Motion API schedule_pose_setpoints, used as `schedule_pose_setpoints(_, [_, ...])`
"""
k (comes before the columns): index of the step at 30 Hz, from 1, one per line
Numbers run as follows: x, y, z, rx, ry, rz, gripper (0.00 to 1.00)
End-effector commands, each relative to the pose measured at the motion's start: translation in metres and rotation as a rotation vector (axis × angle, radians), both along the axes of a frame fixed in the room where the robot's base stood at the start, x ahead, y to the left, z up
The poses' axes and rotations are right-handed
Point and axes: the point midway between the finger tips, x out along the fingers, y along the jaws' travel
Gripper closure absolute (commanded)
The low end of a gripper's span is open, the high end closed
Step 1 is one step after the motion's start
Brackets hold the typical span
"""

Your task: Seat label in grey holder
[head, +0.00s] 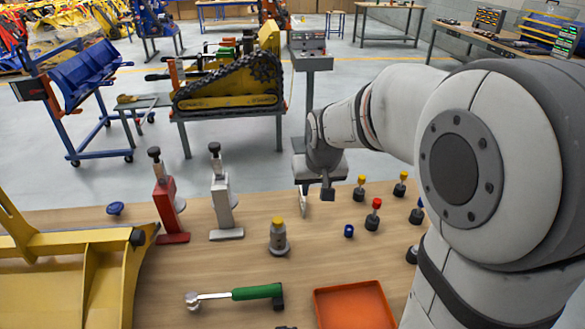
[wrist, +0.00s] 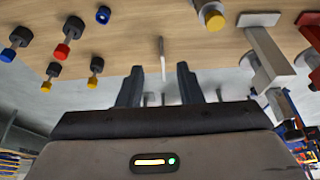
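A thin pale piece that looks like the label (head: 303,202) stands edge-on at the table, just under my gripper (head: 316,189). In the wrist view the label (wrist: 162,50) lies between the two dark fingers (wrist: 159,75), with a gap on either side. The fingers are apart and do not visibly touch it. The grey holder (head: 222,205), an upright post on a flat base with a dark knob on top, stands left of my gripper. It also shows at the right of the wrist view (wrist: 265,50). The label's lower end is hard to make out.
A red holder (head: 169,208) stands left of the grey one. A yellow-topped grey piece (head: 278,238) is in front. Several coloured knobs (head: 373,215) stand to the right. A green-handled tool (head: 245,293), an orange tray (head: 352,306) and a yellow part (head: 70,280) lie nearer.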

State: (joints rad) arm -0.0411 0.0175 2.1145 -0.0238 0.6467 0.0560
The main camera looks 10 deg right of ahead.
Motion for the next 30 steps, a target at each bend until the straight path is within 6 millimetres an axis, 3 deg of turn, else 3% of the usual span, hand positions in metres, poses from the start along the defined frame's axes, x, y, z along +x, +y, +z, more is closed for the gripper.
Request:
schedule_pose_setpoints(1, [0.024, -0.001, -0.018, 0.0, -0.001, -0.001, 0.67])
schedule_pose_setpoints(3, [0.052, -0.001, -0.035, -0.001, -0.014, -0.001, 0.67])
schedule_pose_setpoints(6, [0.088, -0.002, -0.059, 0.0, -0.029, -0.002, 0.67])
schedule_pose_setpoints(10, [0.119, -0.002, -0.083, 0.0, -0.047, -0.002, 0.67])
schedule_pose_setpoints(15, [0.136, -0.003, -0.098, 0.0, -0.057, -0.002, 0.67])
schedule_pose_setpoints(30, [0.161, 0.0, -0.146, 0.0, -0.054, 0.0, 0.67])
